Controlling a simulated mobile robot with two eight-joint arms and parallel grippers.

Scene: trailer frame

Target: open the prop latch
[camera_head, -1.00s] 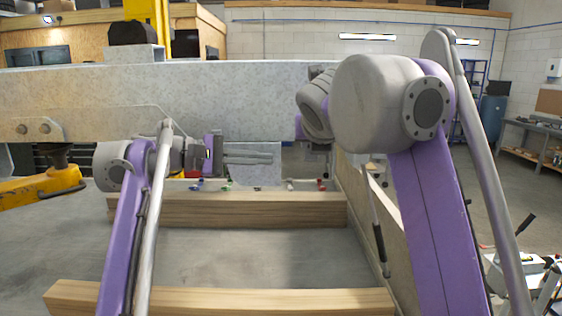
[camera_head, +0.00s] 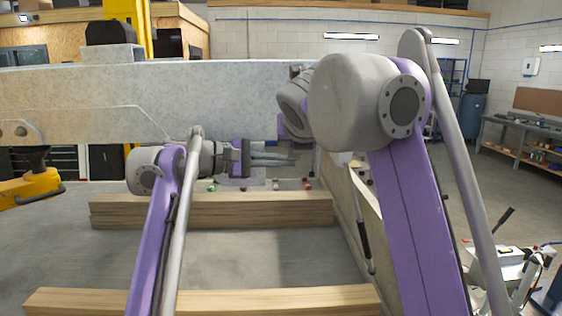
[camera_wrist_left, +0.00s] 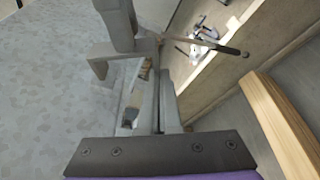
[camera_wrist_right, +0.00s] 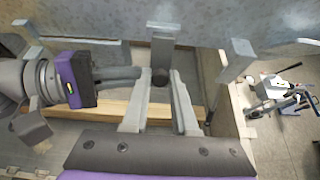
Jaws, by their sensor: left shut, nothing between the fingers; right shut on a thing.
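My left gripper (camera_head: 290,158) is shut with nothing between its fingers, below the right end of the grey beam (camera_head: 150,95). It also shows from the side in the right wrist view (camera_wrist_right: 140,75), its fingertips close to a dark round end (camera_wrist_right: 160,77) on a grey upright bar (camera_wrist_right: 162,50). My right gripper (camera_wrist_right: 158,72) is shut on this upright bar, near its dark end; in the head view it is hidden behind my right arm. I cannot tell for sure whether this bar is the prop latch. A grey bracket (camera_wrist_left: 113,50) stands beside the left fingertips in the left wrist view.
A side board (camera_head: 350,205) and a thin rod with a dark grip (camera_head: 369,252) stand at the right. A trolley with a cable (camera_head: 500,265) is beyond. A yellow jack (camera_head: 30,187) stands at the left.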

